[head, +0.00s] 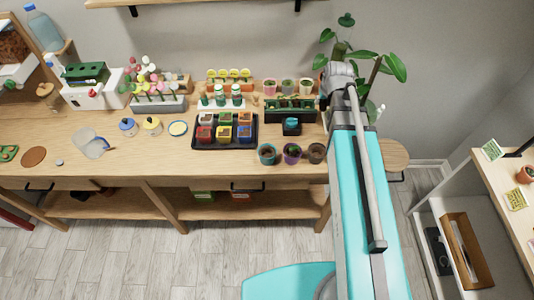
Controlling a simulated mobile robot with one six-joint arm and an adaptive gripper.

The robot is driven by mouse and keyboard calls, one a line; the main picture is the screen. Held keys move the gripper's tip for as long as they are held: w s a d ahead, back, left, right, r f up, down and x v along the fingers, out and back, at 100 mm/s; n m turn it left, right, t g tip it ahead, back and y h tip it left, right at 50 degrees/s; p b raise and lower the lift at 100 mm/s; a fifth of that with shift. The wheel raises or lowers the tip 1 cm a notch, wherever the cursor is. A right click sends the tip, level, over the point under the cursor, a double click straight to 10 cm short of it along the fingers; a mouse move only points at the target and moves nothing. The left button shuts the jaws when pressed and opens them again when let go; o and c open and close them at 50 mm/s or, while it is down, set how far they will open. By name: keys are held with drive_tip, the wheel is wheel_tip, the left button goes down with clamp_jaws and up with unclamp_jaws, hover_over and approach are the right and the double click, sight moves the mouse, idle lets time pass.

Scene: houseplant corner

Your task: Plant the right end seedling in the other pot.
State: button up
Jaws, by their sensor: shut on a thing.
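A long black tray (272,116) with a row of small green seedlings (290,104) stands near the right end of the wooden bench. The seedlings at its right end are partly beside my arm and too small to tell apart. At the front edge stand a blue pot (264,159), a purple pot (291,160) and a brown pot (316,159). All look filled with dark matter; any plants in them are too small to tell. My arm reaches over the bench's right end.
A dark teal container (291,130) stands between the seedling tray and the front pots. A black tray (254,143) of coloured pots is to the left. Several small pots (288,86) stand behind. A tall leafy plant (390,68) is at the right.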

sight(322, 109)
drive_tip(key=shift+f, duration=0.1)
wheel_tip(322, 109, down, 4)
drive_tip(key=b, duration=0.4)
drive_tip(key=shift+s, duration=0.1)
idle(0.4)
